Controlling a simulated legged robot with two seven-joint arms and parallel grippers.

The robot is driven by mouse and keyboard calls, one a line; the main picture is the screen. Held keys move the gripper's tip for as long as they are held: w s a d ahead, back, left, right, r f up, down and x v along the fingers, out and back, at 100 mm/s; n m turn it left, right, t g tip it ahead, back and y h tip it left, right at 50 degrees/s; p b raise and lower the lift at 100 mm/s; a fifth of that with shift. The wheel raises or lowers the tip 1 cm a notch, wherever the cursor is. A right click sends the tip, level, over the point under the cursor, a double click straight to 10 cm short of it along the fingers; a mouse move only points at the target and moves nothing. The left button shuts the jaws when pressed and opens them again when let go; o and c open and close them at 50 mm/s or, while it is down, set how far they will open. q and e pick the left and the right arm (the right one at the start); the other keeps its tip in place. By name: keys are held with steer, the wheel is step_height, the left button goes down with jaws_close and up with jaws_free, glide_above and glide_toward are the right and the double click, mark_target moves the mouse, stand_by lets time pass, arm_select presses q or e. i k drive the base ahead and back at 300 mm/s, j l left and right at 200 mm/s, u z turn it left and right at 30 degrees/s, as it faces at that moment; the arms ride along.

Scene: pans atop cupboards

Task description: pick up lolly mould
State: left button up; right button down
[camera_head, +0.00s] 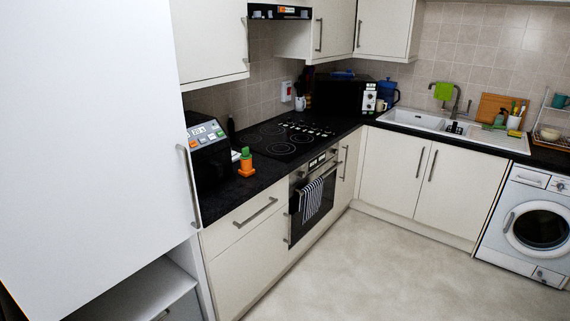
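No object here can be named the lolly mould for certain. A small orange and green object (246,164) stands upright on the black worktop (262,178), near its front edge; it is too small to tell what it is. A small white and green item (236,155) is just behind it to the left. Neither of my grippers shows in the head view.
A black appliance (208,152) stands left of the orange and green object. The hob (285,138), oven (312,200), microwave (345,95), sink (412,120) and washing machine (530,225) line the walls. A tall white panel (90,130) fills the left. The floor (350,270) is clear.

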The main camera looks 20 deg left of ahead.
mark_target(246, 170)
steer(key=i+j+u, duration=0.1)
steer(key=i+u, duration=0.2)
steer(key=i, duration=1.1)
